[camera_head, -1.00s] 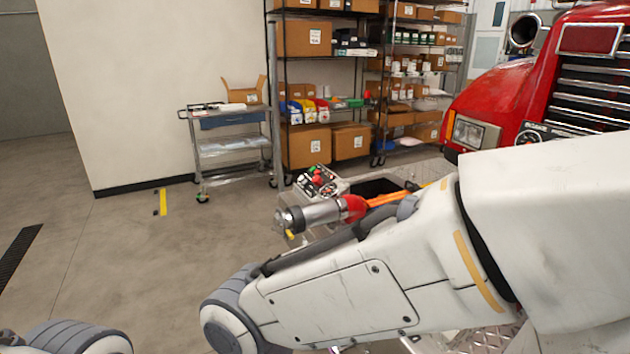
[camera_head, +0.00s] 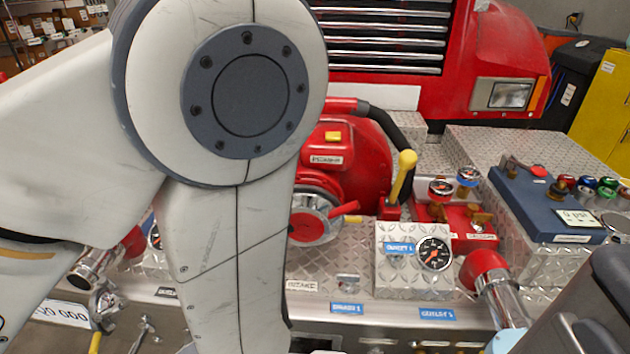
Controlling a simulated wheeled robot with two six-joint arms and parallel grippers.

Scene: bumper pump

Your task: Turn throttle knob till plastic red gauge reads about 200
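A small red-rimmed gauge (camera_head: 440,188) stands on a red panel (camera_head: 452,242) right of the pump's yellow-topped lever. Its reading is too small to tell. A blue-rimmed gauge (camera_head: 467,176) stands beside it, and brass-coloured fittings sit below. I cannot tell which part is the throttle knob. A larger dark-faced gauge (camera_head: 434,253) is on a metal box labelled as an outlet. My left arm fills the left foreground and hides part of the pump. Neither gripper shows.
The red pump (camera_head: 345,165) stands on the truck's metal bumper. A yellow-topped lever (camera_head: 402,175) stands upright. A red-capped outlet pipe (camera_head: 490,275) sticks out at the front.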

